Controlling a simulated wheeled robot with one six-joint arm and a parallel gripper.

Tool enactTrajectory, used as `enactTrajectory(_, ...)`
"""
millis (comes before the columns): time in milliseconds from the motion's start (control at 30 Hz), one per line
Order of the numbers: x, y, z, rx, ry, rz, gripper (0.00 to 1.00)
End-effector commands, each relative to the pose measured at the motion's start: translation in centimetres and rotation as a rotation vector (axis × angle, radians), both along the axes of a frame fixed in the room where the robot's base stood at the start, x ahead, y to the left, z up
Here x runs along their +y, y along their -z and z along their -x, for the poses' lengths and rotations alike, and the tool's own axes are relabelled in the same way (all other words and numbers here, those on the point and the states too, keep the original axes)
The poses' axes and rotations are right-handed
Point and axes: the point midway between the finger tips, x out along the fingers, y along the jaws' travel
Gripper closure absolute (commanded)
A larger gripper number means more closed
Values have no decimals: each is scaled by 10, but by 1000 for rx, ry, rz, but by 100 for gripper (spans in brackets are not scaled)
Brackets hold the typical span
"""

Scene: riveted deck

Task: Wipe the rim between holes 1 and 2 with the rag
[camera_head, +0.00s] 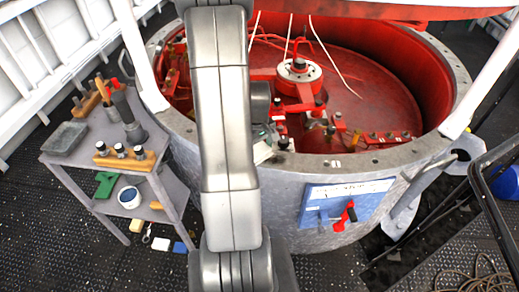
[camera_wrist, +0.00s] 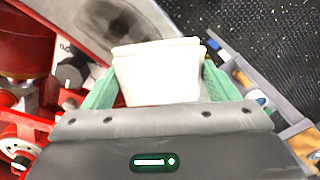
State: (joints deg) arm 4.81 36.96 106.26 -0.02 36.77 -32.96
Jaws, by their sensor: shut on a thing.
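My gripper (camera_wrist: 160,80) has green fingers on either side of a folded white rag (camera_wrist: 158,62) and is shut on it. The grey metal rim (camera_wrist: 80,14) of the large round tub lies beyond the rag in the wrist view, with a dark smudge on it. I cannot tell whether the rag touches the rim. In the head view the rim (camera_head: 420,148) has several small holes; I cannot read which are holes 1 and 2. The rag (camera_head: 262,153) shows there just right of my arm, at the near rim, with the gripper mostly hidden.
The tub's red interior (camera_head: 390,95) holds a red hub (camera_head: 299,70) and fittings. A grey cart (camera_head: 75,160) with tools stands left, close to the tub. A blue board (camera_head: 345,200) with a red-handled tool hangs on the tub's front. A coiled rope (camera_head: 470,280) lies at lower right.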

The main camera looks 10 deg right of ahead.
Motion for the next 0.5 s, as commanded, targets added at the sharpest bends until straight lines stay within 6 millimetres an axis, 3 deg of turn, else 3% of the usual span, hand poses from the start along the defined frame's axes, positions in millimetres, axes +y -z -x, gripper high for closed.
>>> enactTrajectory(100,3,-1,-1,1,2,0,44)
enactTrajectory(233,4,-29,-2,-4,3,0,44)
enactTrajectory(500,8,-50,-3,0,4,0,44)
